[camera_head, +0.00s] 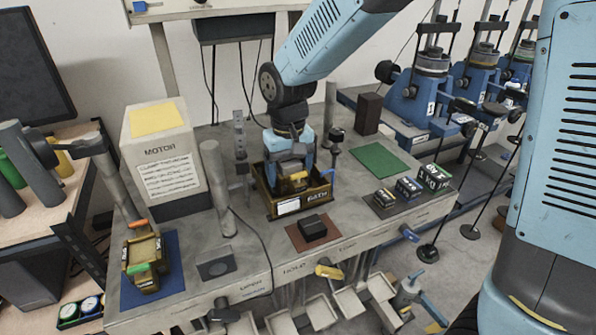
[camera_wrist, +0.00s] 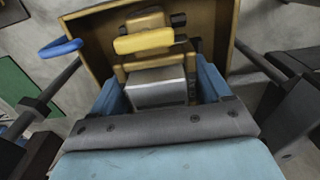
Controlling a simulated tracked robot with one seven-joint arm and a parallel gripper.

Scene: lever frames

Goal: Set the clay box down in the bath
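A small brown box with a yellow handle (camera_wrist: 144,41) and a grey metal block (camera_wrist: 158,88), which I take for the clay box, is between my gripper's blue fingers (camera_wrist: 162,92). The fingers lie close against both its sides, so it looks held. The bath (camera_head: 300,204) is a brown open tray labelled BATH, on the bench. In the head view my gripper (camera_head: 291,170) points down into it, and the box's yellow part shows inside the rim. The bath's wall also shows in the wrist view (camera_wrist: 88,45). Whether the box touches the bath's floor is hidden.
A similar box with a green handle (camera_head: 146,262) stands on a blue mat (camera_head: 176,284) at left. A dark block (camera_head: 312,228) sits on a brown mat before the bath. Posts (camera_head: 217,185) flank the bath. A green mat (camera_head: 379,160) at right is bare.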

